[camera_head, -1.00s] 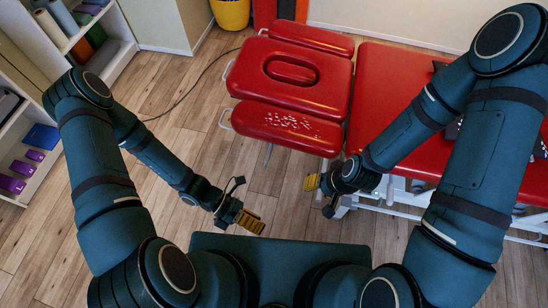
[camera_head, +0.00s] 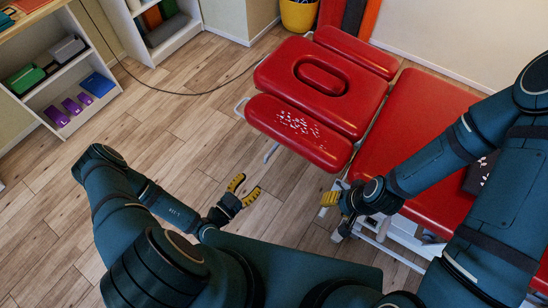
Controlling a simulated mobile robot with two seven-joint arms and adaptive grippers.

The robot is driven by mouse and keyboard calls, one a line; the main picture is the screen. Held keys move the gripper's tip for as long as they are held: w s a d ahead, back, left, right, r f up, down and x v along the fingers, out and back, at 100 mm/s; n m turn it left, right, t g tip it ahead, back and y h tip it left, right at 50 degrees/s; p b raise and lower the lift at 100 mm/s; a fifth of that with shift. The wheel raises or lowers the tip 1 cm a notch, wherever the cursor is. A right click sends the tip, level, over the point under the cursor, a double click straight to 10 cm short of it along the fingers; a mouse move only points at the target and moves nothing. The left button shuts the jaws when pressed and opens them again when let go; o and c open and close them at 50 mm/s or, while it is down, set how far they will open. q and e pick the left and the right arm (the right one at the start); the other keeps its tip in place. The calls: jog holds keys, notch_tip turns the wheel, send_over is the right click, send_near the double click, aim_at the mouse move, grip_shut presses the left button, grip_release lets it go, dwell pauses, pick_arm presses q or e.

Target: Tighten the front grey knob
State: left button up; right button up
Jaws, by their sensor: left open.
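The red padded treatment table (camera_head: 420,120) stands at the right, with a separate headrest section (camera_head: 262,78) at its left end. I cannot make out the front grey knob; my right gripper and arm cover part of the pale frame under the table. My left gripper (camera_head: 247,186) has its yellow fingers spread. It is empty above the floor, left of the table and apart from it. My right gripper (camera_head: 331,198) is beside the front edge at the headrest joint. Its fingers overlap the frame in the picture, so contact and opening are unclear.
Small white pieces (camera_head: 298,122) lie on the headrest's front pad. A dark cable (camera_head: 190,92) crosses the wooden floor. Shelves (camera_head: 65,85) stand at the left, a yellow bucket (camera_head: 298,16) at the back.

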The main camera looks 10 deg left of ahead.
aim_at(265, 160)
pick_arm(q)
jog(key=w+d, duration=0.1)
jog(key=w, duration=0.3)
jog(key=w+d+n+y, duration=0.1)
jog(key=w, duration=0.3)
jog(key=w+d+n+b, duration=0.1)
jog(key=w, duration=0.4)
jog(key=shift+d+f+t+y, duration=0.2)
jog(key=shift+f+t+y, duration=0.1)
jog(key=shift+f+y, duration=0.1)
